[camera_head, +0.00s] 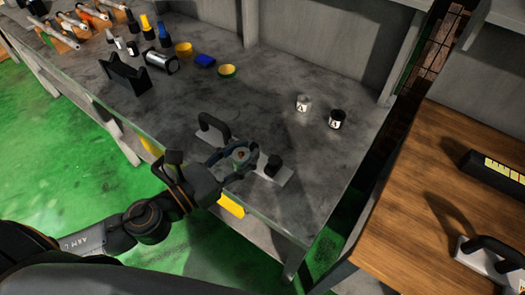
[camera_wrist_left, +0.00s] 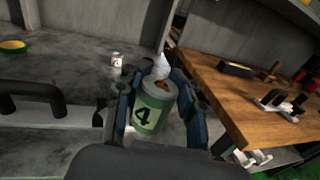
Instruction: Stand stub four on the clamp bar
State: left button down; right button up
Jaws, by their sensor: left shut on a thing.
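Stub four (camera_wrist_left: 150,112), a green cylinder with a pale label marked 4, is upright between the fingers of my left gripper (camera_wrist_left: 160,105) in the left wrist view. My left gripper (camera_head: 240,157) is shut on it, over the light grey clamp bar (camera_head: 286,178) in the head view. My right gripper is not in view.
A white-topped stub (camera_head: 303,103) and a black-topped stub (camera_head: 337,120) stand behind on the grey bench (camera_head: 330,170). A wooden table (camera_head: 425,180) is at right.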

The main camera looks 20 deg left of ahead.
pick_arm(q)
jog(key=w+f, duration=0.2)
jog(key=w, duration=0.5)
jog(key=b, duration=0.2)
send_over(257, 145)
jog(key=s, duration=0.3)
jog(key=f, duration=0.4)
jog(key=d+f, duration=0.1)
jog(key=f, duration=0.1)
jog(key=shift+w+f, duration=0.2)
notch_tip(257, 145, down, 3)
jog(key=shift+w+f+b, duration=0.1)
jog(key=shift+b, duration=0.25)
jog(key=shift+a, duration=0.1)
jog(key=shift+f, duration=0.15)
jog(key=c, duration=1.1)
grip_release()
jog(key=shift+c, duration=0.2)
